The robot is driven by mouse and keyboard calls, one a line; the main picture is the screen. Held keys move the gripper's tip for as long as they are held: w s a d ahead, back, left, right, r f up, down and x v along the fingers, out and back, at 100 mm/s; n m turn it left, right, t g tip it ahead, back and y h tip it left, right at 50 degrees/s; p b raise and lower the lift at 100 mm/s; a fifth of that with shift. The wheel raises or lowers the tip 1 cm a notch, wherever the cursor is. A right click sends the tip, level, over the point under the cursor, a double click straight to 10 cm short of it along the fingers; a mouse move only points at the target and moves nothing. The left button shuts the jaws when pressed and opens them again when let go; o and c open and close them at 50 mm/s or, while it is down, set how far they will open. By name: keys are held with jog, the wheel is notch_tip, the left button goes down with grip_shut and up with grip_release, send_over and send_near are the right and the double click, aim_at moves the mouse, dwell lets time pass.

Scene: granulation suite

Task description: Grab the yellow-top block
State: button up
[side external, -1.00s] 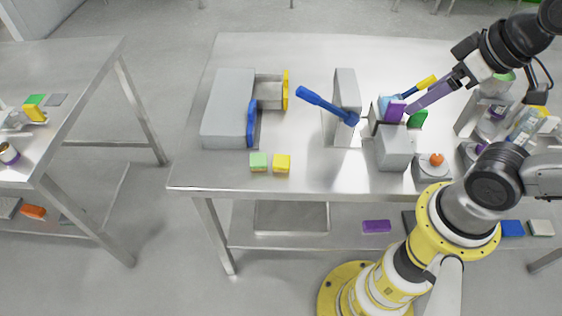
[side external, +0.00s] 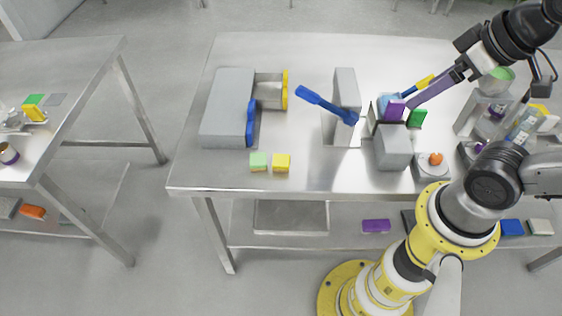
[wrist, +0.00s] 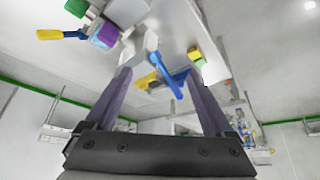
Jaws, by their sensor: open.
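The yellow-top block (side external: 281,162) sits on the steel table near its front edge, right beside a green-top block (side external: 258,161). In the wrist view the yellow-top block (wrist: 195,56) shows right of centre, with the green-top one (wrist: 203,65) beside it. My gripper (side external: 408,107) is open over the right part of the table, well to the right of the yellow-top block and apart from it. The wrist view shows both purple fingers (wrist: 155,74) spread, with nothing held between them.
A grey box with a blue-fronted drawer (side external: 229,108) and a yellow-handled drawer (side external: 270,92) stands behind the blocks. A grey stand with a blue lever (side external: 326,105) lies between gripper and blocks. A grey cube (side external: 394,148) and purple block (side external: 395,110) are near my gripper.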

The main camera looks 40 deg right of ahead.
notch_tip(320, 180, up, 5)
jog(key=n+g, duration=0.6)
jog(key=n, duration=0.2)
send_over(281, 160)
jog(key=f, duration=2.6)
jog(key=shift+w+d, duration=0.15)
jog(key=shift+w, duration=0.15)
jog(key=shift+s+f, duration=0.15)
jog(key=shift+f, duration=1.3)
jog(key=shift+s+f, duration=0.15)
jog(key=shift+f, duration=1.25)
grip_shut()
